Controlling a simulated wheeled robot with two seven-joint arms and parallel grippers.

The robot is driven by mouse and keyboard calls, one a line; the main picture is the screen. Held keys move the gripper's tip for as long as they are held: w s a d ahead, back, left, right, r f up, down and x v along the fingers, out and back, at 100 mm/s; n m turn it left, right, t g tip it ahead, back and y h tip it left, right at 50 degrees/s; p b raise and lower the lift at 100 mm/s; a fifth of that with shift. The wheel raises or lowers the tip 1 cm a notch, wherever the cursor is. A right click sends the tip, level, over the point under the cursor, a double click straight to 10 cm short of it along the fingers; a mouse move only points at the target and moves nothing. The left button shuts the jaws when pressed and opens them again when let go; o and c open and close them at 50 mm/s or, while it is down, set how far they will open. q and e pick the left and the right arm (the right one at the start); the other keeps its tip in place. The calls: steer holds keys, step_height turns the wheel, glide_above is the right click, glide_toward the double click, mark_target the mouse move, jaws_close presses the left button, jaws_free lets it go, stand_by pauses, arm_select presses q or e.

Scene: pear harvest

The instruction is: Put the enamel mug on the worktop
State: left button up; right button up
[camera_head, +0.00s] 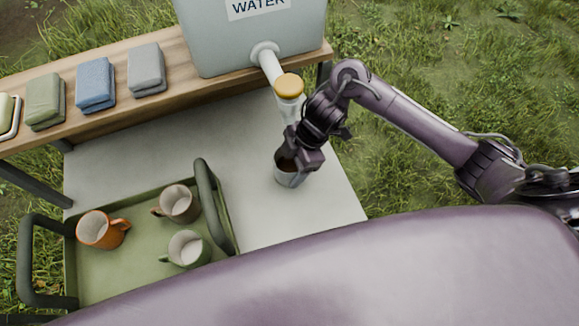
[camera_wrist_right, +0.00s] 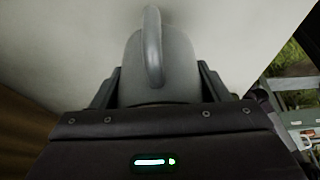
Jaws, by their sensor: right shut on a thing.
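The enamel mug (camera_head: 288,178) is grey and upright over the right part of the pale worktop (camera_head: 340,200), below the water tank's tap. My right gripper (camera_head: 300,160) is shut on it from above and covers part of it. In the right wrist view the grey mug (camera_wrist_right: 178,60) shows between the fingers (camera_wrist_right: 160,88), with its handle facing the camera. I cannot tell whether the mug's base touches the worktop. My left gripper is not in view.
A green tray (camera_head: 135,265) with dark handles holds an orange mug (camera_head: 100,230), a taupe mug (camera_head: 180,204) and a green mug (camera_head: 187,249). A wooden shelf (camera_head: 190,92) behind carries folded cloths (camera_head: 95,84) and the water tank (camera_head: 240,50); its tap (camera_head: 289,87) overhangs the worktop.

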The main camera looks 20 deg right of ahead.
steer(key=shift+a+f, duration=0.15)
steer(key=shift+a, duration=0.05)
steer(key=shift+d+f, duration=0.1)
steer(key=shift+f, duration=1.5)
steer(key=shift+f, duration=0.1)
steer(key=o, duration=1.1)
steer(key=shift+c, duration=0.2)
steer(key=p+v, duration=0.1)
steer(key=v, duration=1.1)
steer(key=shift+s, duration=0.1)
